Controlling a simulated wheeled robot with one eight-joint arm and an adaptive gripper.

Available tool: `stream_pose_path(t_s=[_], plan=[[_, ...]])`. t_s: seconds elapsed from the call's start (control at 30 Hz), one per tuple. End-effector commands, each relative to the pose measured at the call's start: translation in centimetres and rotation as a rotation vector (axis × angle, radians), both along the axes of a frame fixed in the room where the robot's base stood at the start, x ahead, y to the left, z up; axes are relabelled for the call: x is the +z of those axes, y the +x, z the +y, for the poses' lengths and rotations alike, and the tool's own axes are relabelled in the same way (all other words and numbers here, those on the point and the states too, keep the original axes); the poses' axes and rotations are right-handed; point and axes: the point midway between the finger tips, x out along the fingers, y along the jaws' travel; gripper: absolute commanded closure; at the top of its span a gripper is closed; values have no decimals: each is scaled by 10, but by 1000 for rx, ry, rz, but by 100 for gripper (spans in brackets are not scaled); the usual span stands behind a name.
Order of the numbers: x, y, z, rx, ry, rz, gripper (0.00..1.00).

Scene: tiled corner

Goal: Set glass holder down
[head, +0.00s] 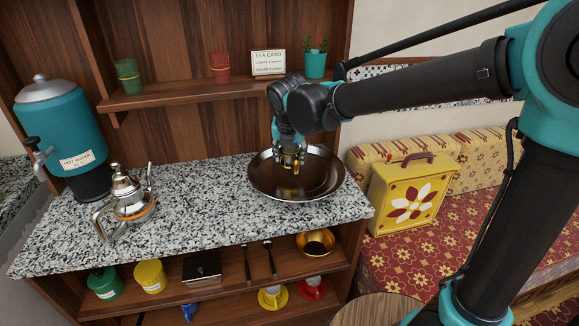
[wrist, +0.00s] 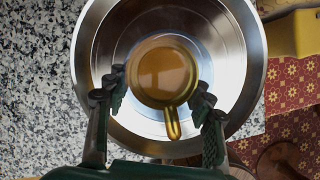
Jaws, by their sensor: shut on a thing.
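The glass holder (wrist: 163,72) is a gold round cup with a handle pointing toward me in the wrist view. In the head view a gold part of it (head: 288,163) shows under my gripper (head: 290,152). In the wrist view my gripper (wrist: 160,86) has one finger on each side of the holder and is shut on it. It is over the round metal tray (head: 262,184), which also shows in the wrist view (wrist: 236,50). I cannot tell whether the holder's base touches the tray. The tray lies on the speckled counter.
A teal hot water urn (head: 60,130) and a silver teapot (head: 130,195) stand left on the counter (head: 190,205). Cups (head: 127,76) and a card (head: 268,62) are on the shelf above. A yellow case (head: 405,195) stands to the right. The middle counter is clear.

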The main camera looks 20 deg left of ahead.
Motion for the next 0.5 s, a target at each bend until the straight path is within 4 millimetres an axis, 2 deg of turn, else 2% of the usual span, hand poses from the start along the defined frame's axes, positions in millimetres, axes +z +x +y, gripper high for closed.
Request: stream_pose_path(t_s=[0.3, 0.5], plan=[[-36, 0, 0, 0, 0, 0, 100], [-41, 3, 2, 0, 0, 0, 100]])
